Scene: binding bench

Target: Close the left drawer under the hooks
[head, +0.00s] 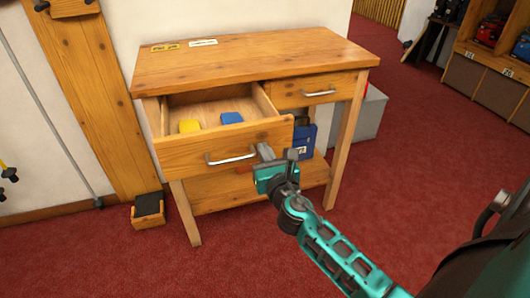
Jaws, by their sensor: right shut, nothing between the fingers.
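The left drawer (224,147) of the wooden table (250,55) is pulled out, with its front standing well forward of the table. A yellow block (189,126) and a blue block (232,118) lie inside it. Its metal handle (231,158) runs across the front. My right gripper (278,153) is shut and empty, at the right end of the drawer front, right of the handle; I cannot tell whether it touches the wood. My left gripper is not in view. Hooks (40,6) show on the wooden wall post at the upper left.
The right drawer (315,90) is shut. A blue object (306,140) stands on the lower shelf (215,195). A grey box (369,115) stands right of the table. A small wooden box (148,222) sits on the floor at left. Red carpet (150,265) in front is clear.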

